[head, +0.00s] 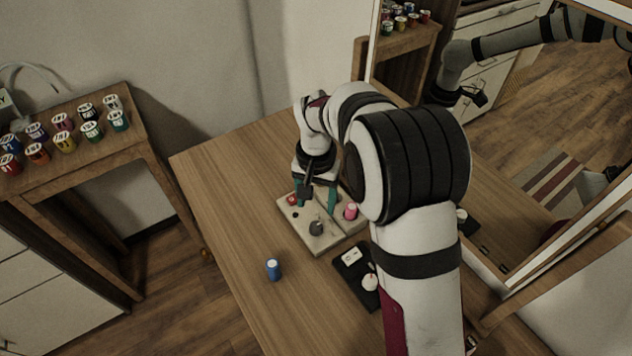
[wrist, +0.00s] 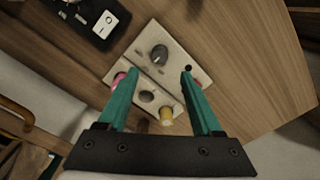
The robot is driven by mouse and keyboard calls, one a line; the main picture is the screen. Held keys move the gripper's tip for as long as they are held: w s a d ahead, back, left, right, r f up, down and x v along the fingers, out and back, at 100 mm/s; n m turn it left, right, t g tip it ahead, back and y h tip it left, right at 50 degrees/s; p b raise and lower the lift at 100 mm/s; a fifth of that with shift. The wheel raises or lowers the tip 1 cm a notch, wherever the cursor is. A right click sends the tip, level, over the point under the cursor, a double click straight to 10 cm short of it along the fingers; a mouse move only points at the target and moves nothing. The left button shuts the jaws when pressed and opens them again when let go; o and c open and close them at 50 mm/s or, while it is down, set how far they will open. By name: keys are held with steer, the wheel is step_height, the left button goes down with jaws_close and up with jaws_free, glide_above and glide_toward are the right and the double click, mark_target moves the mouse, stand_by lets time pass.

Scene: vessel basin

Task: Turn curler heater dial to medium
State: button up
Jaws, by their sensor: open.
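The curler heater is a beige box (head: 298,232) on the wooden table, also in the wrist view (wrist: 137,48). Its dark dial (head: 316,228) sits near the box's front edge and shows in the wrist view (wrist: 158,53); its setting is too small to read. A pink curler (head: 350,211) and a red curler (head: 292,199) are on the box. A yellow curler (wrist: 166,115) shows in the wrist view. My gripper (head: 317,196) points down over the back part of the box. Its teal fingers (wrist: 160,75) are apart with nothing held; the dial lies beyond their tips, apart from them.
A blue curler (head: 273,269) stands on the table left of the box. A mirror (head: 540,150) stands at right. The table's left part is clear.

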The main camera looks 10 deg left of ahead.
step_height(320, 180, up, 8)
steer(key=shift+f, duration=0.25)
steer(key=s+d+r+m, duration=0.2)
steer(key=s+d+r, duration=0.4)
steer(key=s+d, duration=0.55)
steer(key=s+d+f+m+y, duration=0.1)
steer(key=s+d, duration=0.1)
steer(key=s, duration=0.6)
steer(key=s+d+f+m, duration=0.1)
steer(key=s+f, duration=0.1)
steer(key=s, duration=0.5)
steer(key=shift+s+d+y, duration=0.35)
steer(key=shift+d+y, duration=0.05)
